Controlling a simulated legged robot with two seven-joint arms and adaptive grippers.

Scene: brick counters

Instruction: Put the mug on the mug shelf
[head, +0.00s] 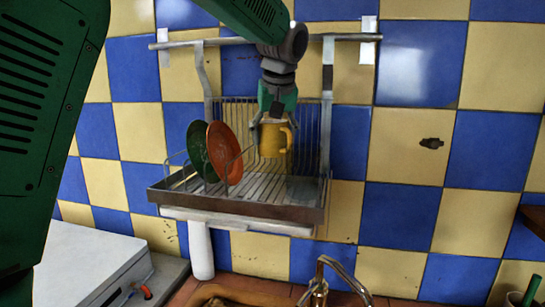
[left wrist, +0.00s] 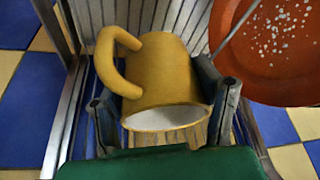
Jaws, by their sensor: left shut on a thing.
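The yellow mug (head: 274,140) is at the hanging metal rack (head: 240,208), right of the plates. It also shows in the left wrist view (left wrist: 160,70), with its handle at the upper left and its pale rim facing the camera. My left gripper (head: 273,112) comes down from above with its fingers on either side of the mug. In the left wrist view the fingers (left wrist: 165,115) close on the mug near its rim. I cannot tell whether the mug's base touches the rack floor. My right gripper is not in view.
A green plate (head: 197,150) and an orange plate (head: 222,152) stand on edge in the rack, left of the mug. The rack's wire back (head: 312,130) is close behind. A tap (head: 320,280) is below. The rack's right front looks clear.

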